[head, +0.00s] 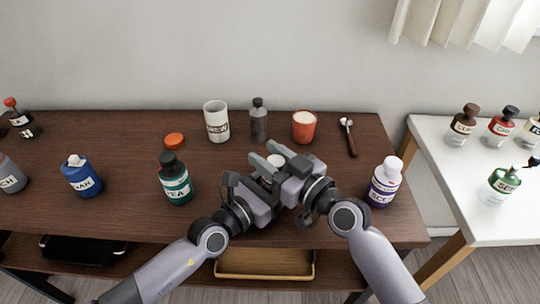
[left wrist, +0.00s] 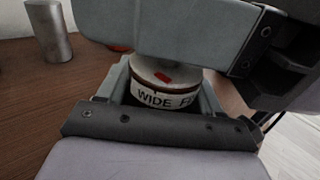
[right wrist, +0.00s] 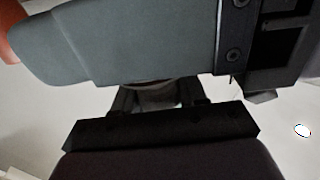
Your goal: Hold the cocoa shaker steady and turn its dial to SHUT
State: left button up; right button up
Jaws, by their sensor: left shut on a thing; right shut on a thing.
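The cocoa shaker (head: 275,161) shows in the head view only as a small pale patch between my grippers. In the left wrist view, the shaker's white dial (left wrist: 165,75) has a red mark on top, above a band reading "WIDE F…", the rest covered. My left gripper (head: 267,177) is shut on the shaker, its grey fingers on either side. My right gripper (head: 277,157) is shut on the shaker's upper part, by the dial. A large grey finger crosses over the dial in the left wrist view. The right wrist view shows almost nothing of the shaker.
A white mug (head: 217,122), grey bottle (head: 259,122) and orange cup (head: 304,127) stand behind my grippers, with a spoon (head: 350,137) to the right. A teal bottle (head: 174,181) is left, a white-and-purple bottle (head: 383,184) right. An orange lid (head: 175,141) lies on the table.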

jog(key=shift+s+a+r+n+g+y, duration=0.1)
jog(key=shift+a+n+g+y, duration=0.05)
jog(key=shift+n+g+y, duration=0.3)
jog(key=shift+s+a+r+n+g+y, duration=0.1)
jog(key=shift+n+g+y, duration=0.25)
jog(key=shift+n+g, duration=0.15)
jog(key=shift+f+n+g+y, duration=0.3)
jog(key=shift+n+g+y, duration=0.3)
jog(key=shift+g, duration=0.55)
jog(key=shift+s+n+g+y, duration=0.15)
jog(key=shift+n+g+y, duration=0.85)
jog(key=shift+g, duration=0.7)
jog(key=shift+s+n+g, duration=0.15)
jog(key=shift+n+g, duration=1.1)
jog(key=shift+g, duration=0.35)
jog(key=shift+s+n+g, duration=0.1)
jog(key=shift+n+g, duration=0.2)
jog(key=shift+g, duration=0.1)
jog(key=o, duration=1)
jog(key=shift+d, duration=0.1)
